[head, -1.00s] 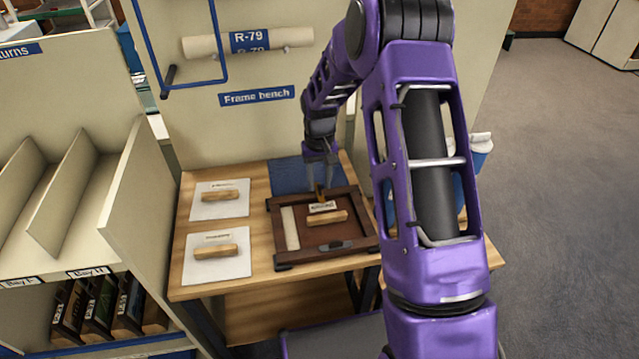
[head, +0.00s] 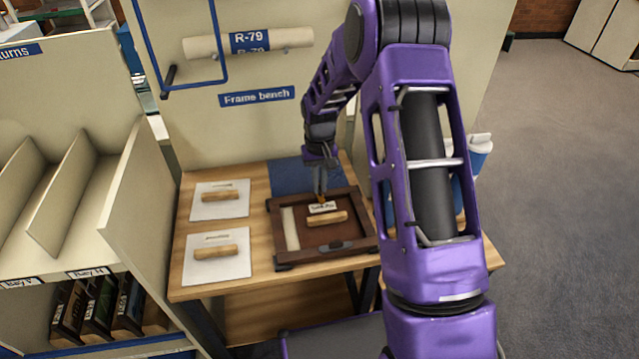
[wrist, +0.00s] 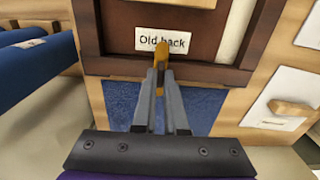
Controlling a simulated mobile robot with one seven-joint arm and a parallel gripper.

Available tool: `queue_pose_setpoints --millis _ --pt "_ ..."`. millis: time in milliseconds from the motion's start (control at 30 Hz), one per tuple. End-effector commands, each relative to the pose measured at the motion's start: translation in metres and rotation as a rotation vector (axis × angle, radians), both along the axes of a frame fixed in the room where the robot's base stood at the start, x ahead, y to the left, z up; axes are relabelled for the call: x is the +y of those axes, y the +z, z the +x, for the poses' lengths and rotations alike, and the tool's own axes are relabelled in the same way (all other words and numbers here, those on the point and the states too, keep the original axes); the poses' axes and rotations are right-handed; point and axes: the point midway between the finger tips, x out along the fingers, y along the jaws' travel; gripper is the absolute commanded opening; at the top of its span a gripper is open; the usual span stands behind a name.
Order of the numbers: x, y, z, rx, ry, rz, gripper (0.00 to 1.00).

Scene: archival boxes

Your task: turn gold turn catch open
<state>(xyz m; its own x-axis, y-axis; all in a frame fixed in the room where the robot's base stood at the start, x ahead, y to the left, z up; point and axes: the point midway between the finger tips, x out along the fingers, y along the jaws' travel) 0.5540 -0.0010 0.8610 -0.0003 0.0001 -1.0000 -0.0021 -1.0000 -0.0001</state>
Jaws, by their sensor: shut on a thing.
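The gold turn catch (wrist: 162,52) shows in the wrist view at the edge of the dark wooden frame, next to a white label reading "Old back" (wrist: 163,39). My gripper (wrist: 161,72) is shut on the catch, with a finger on each side of it. In the head view my gripper (head: 321,190) reaches down to the far edge of the frame (head: 276,228), and the catch (head: 321,199) is a small gold spot below the fingers. The catch points from the label toward my gripper in the wrist view. Its pivot is hard to make out.
A wooden block (head: 327,218) lies on the frame's back, with a dark oval piece (head: 337,246) near its front edge. Two white sheets with wooden blocks (head: 216,251) lie to the left. A blue mat (head: 290,173) lies behind the frame. A shelf unit (head: 120,210) stands left of the bench.

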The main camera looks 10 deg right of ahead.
Motion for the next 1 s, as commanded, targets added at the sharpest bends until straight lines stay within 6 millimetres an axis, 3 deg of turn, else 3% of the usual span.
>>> queue_pose_setpoints --millis 367,1000 --pt "0.0004 -0.0007 0.0003 -0.001 -0.129 -0.001 0.00" --pt "0.0004 0.0009 0.0005 -0.002 -0.715 0.000 0.00"
